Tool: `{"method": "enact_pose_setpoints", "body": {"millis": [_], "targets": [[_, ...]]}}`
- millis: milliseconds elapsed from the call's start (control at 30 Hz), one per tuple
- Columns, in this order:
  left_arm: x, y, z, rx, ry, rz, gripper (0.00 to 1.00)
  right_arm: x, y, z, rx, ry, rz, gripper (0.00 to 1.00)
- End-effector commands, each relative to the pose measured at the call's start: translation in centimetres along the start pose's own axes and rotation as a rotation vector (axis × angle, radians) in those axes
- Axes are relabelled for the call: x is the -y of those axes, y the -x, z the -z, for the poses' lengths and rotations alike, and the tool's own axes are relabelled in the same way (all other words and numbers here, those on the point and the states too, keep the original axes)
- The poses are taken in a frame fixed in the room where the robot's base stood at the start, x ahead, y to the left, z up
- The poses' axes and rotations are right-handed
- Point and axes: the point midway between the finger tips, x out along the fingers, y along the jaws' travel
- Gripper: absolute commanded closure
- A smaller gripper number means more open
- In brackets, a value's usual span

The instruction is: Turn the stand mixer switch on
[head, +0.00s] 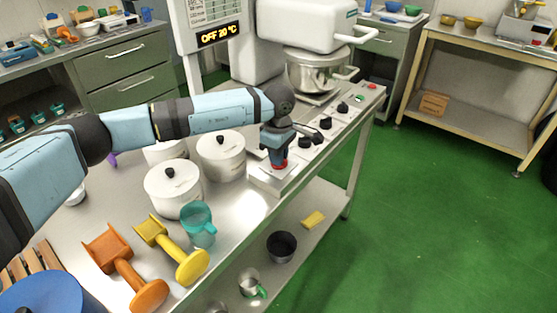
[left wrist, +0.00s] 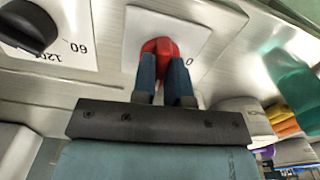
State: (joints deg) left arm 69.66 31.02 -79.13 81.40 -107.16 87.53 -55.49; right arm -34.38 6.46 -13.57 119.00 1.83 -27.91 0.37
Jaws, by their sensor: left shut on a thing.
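The stand mixer (head: 308,25) is white, with a steel bowl (head: 312,72) under its head, at the back of the steel table. A control strip (head: 335,122) with several black knobs runs along the table's right edge. At its near end, a red switch (head: 281,164) sits on a white plate. My left gripper (head: 276,153) points down onto it. In the left wrist view my left gripper (left wrist: 164,78) has its two fingers shut on the red switch (left wrist: 160,47). A "0" shows on the plate beside it. My right gripper is not in view.
White lidded pots (head: 172,188) stand left of my gripper. A teal cup (head: 198,224), a yellow scoop (head: 172,248) and an orange scoop (head: 125,268) are nearer. A display (head: 219,35) reads "OFF 20 °C". The green floor (head: 430,215) at right is clear.

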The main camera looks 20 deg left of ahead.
Motion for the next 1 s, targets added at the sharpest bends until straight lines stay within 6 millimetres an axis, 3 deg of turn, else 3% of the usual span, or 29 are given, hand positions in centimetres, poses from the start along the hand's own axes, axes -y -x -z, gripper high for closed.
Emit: {"method": "enact_pose_setpoints", "body": {"millis": [367, 767, 800, 900, 1000], "targets": [[-0.06, 0.10, -0.02, 0.001, -0.103, -0.003, 1.00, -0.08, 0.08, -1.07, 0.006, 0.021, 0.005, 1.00], [-0.06, 0.15, -0.03, 0.001, -0.111, -0.003, 1.00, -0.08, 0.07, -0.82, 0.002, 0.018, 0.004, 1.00], [-0.06, 0.15, -0.04, 0.001, -0.111, -0.003, 0.84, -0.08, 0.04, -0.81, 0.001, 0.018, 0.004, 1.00], [-0.05, 0.13, -0.04, 0.001, -0.111, -0.002, 0.61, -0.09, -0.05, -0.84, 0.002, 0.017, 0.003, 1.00], [-0.03, 0.10, -0.03, 0.001, -0.110, -0.002, 0.61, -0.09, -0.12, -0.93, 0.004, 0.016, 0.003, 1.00]]}}
